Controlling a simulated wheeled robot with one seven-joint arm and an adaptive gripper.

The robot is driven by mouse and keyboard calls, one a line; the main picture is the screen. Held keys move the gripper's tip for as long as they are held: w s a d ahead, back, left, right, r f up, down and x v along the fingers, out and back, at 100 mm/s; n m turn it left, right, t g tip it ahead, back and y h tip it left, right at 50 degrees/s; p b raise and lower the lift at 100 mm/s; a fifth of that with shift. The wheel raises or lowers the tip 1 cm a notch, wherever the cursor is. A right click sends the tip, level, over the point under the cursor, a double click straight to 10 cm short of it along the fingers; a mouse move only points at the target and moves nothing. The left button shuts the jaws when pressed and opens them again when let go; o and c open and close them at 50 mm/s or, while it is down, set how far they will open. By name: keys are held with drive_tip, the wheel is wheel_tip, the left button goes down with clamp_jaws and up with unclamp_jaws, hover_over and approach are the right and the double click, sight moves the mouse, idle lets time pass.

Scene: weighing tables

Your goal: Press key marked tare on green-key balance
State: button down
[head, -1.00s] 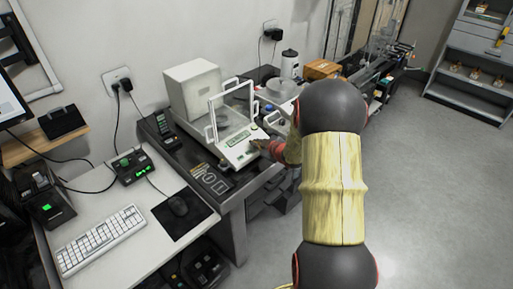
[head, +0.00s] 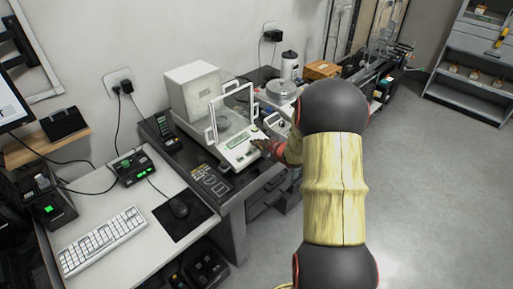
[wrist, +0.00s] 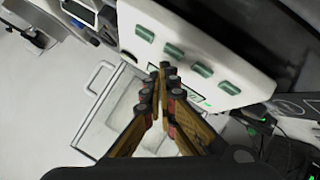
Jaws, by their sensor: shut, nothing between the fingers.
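The green-key balance (head: 241,153) stands on the dark table in the head view, with a glass draft shield behind its front panel. In the wrist view its white panel (wrist: 215,55) carries a row of several green keys (wrist: 202,69); their markings are too small to read. My gripper (wrist: 166,67) is shut and empty, its fingertips over the panel close to the keys. Whether they touch the panel, I cannot tell. The fingers partly hide the display. In the head view my gripper (head: 259,143) is small, at the panel's right end.
Another balance with a round pan (head: 281,88) stands behind, to the right. A white box (head: 193,88) is behind the shield. Floor at right is clear.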

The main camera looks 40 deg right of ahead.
drive_tip(key=r+p, duration=0.2)
drive_tip(key=s+r+p, duration=0.1)
drive_tip(key=r+p, duration=0.1)
drive_tip(key=shift+s+r, duration=0.2)
drive_tip(key=shift+r, duration=0.15)
idle(0.3)
idle(0.7)
